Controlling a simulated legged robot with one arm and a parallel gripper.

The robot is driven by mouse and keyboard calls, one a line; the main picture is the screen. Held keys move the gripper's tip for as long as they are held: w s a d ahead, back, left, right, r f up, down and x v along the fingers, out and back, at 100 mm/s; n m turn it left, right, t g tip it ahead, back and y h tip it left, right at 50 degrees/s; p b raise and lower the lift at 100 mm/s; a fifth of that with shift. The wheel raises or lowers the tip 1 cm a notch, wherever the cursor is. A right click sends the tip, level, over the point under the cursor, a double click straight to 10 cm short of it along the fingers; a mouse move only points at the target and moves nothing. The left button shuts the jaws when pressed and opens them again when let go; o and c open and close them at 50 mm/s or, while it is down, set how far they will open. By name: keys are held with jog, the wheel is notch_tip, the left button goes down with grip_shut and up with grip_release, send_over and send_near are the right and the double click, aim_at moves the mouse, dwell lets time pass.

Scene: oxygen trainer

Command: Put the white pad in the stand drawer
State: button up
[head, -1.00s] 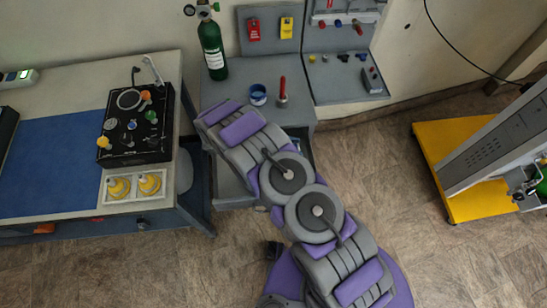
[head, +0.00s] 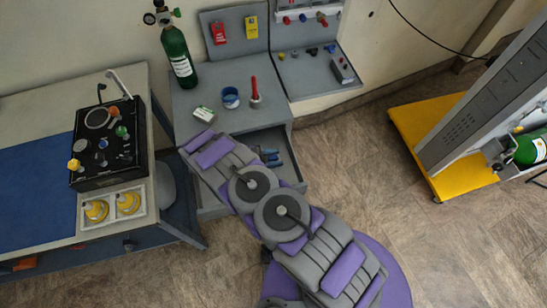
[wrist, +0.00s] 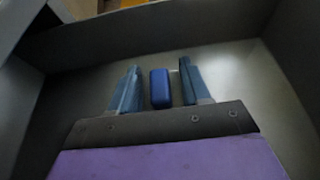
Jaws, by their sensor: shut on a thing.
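A small white pad-like item with a green patch (head: 203,114) lies on top of the grey stand (head: 222,92), left of the blue cup. The stand drawer (head: 291,172) is pulled out below the top. My gripper (head: 268,156) is low inside the drawer, partly hidden by my arm. In the wrist view, my gripper (wrist: 158,88) has a small blue block (wrist: 160,89) between its two bluish fingers. The drawer walls (wrist: 155,42) rise around it. Whether the block touches the drawer floor is unclear.
A workbench (head: 38,118) with a black control box (head: 107,145) is at left. A yellow-based cart (head: 425,150) is at right, with open floor between.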

jog(key=o, duration=1)
jog(key=shift+f, duration=0.1)
jog(key=shift+o, duration=0.2)
jog(key=shift+a+r, duration=0.2)
jog(key=shift+r, duration=0.05)
jog(key=p+v, duration=0.2)
jog(key=v, duration=0.9)
jog(key=shift+a, duration=0.25)
